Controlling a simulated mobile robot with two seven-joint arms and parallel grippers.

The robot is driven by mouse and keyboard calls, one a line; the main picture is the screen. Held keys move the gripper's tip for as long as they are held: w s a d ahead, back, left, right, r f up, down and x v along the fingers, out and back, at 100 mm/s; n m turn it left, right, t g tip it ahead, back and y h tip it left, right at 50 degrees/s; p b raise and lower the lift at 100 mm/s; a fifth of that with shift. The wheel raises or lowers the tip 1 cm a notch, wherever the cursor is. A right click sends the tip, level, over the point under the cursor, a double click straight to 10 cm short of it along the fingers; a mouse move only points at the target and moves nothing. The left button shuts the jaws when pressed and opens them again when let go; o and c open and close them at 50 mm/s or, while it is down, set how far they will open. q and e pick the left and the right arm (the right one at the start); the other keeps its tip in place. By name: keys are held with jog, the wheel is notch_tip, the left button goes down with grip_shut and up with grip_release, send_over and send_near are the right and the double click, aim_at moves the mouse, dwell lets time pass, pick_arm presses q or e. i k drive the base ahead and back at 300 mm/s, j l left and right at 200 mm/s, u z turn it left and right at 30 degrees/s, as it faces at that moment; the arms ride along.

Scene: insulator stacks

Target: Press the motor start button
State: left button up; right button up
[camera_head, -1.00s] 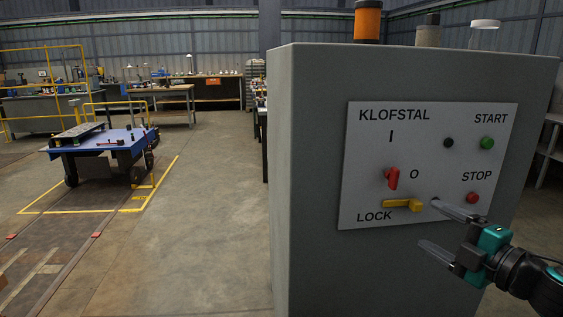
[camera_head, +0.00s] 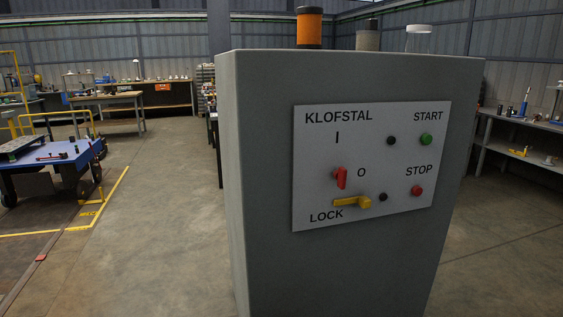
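The green START button (camera_head: 426,139) is at the upper right of the white control panel (camera_head: 310,180) on the front of a grey cabinet (camera_head: 340,270). The red STOP button (camera_head: 417,190) is below it. A red rotary switch (camera_head: 340,178) sits between the I and O marks, its handle near vertical. A yellow LOCK lever (camera_head: 353,202) lies about level below the switch. Small black round parts sit left of START (camera_head: 391,140) and right of the lever (camera_head: 383,197). Neither of my grippers shows in the head view.
An orange beacon (camera_head: 310,27) stands on the cabinet top. A blue cart (camera_head: 50,165) stands at the left by a yellow floor line. Workbenches line the back and a shelf with items (camera_head: 525,142) is at the right. The floor on both sides of the cabinet is open.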

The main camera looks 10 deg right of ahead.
aim_at(427, 139)
jog(key=z, duration=1.25)
